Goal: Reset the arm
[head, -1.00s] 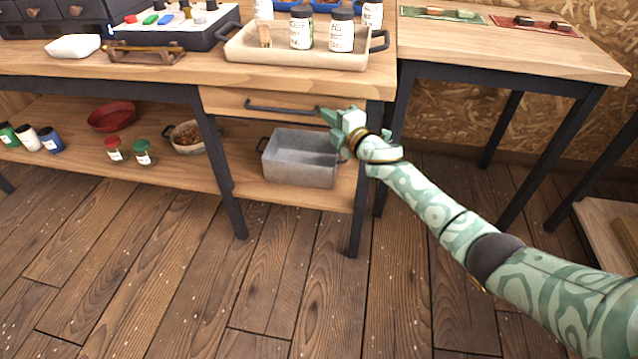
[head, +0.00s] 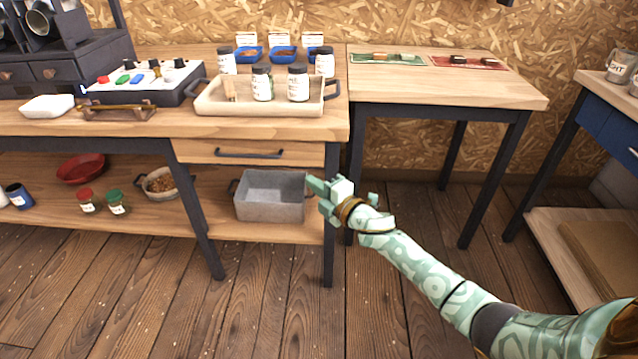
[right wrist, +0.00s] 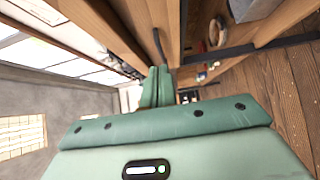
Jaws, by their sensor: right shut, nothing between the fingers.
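My right gripper (head: 318,190) is in the middle of the head view, at the end of my patterned green arm coming in from the lower right. It is in front of the lower shelf, just right of a grey metal bin (head: 270,207), and holds nothing. In the right wrist view its two fingers (right wrist: 158,85) lie together, shut. A closed drawer (head: 250,152) with a dark bar handle is above and left of the gripper. My left gripper is not in view.
A beige tray (head: 210,105) with several jars stands on the workbench (head: 60,125). A side table (head: 440,92) stands to its right, and a blue-drawered bench (head: 608,125) at the far right. Bare floor (head: 270,310) lies in front.

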